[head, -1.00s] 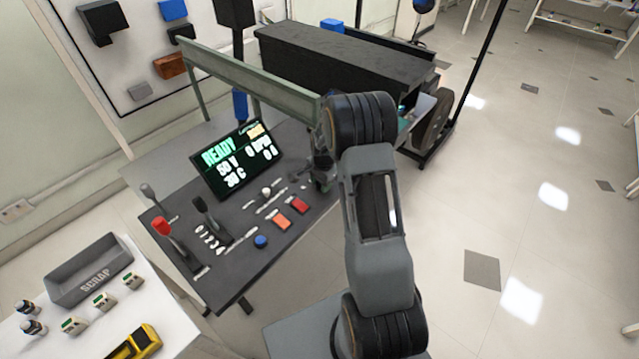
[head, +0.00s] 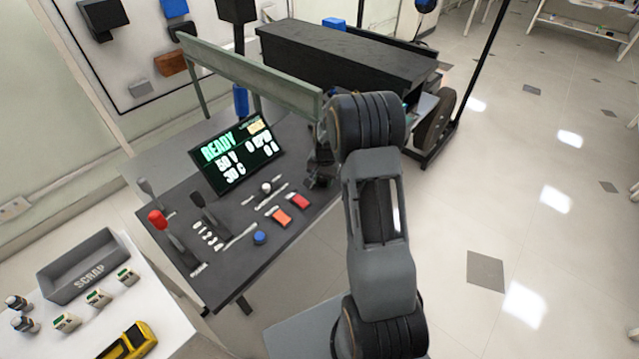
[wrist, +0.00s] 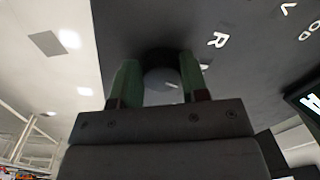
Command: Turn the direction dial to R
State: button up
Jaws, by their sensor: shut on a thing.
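In the wrist view the direction dial (wrist: 158,86) is a round grey knob on the dark panel. The two green fingers of my gripper (wrist: 160,68) stand on either side of it and are shut on it. A short pale mark shows on the knob, right of its middle. A white letter R (wrist: 219,40) is printed on the panel, up and right of the dial, apart from it. In the head view my gripper (head: 318,172) is at the console's right end, and it and my arm hide the dial.
A green rail (head: 250,75) and a long black box (head: 345,62) stand behind. Open floor lies to the right.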

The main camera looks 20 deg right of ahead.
jog(key=n, duration=0.2)
jog(key=n+b, duration=0.1)
jog(key=n, duration=0.1)
jog(key=n+b, duration=0.1)
jog(key=n, duration=0.1)
jog(key=shift+d, duration=0.3)
jog(key=n, duration=0.4)
jog(key=shift+w+b, duration=0.1)
jog(key=shift+b, duration=0.3)
jog(key=shift+n, duration=0.8)
jog(key=shift+w+a+r, duration=0.1)
jog(key=o, duration=0.7)
jog(key=shift+a+g, duration=0.1)
jog(key=shift+g, duration=0.2)
jog(key=shift+o, duration=1.1)
notch_tip(320, 180, up, 14)
jog(key=shift+d+f, duration=0.2)
jog(key=shift+d, duration=0.25)
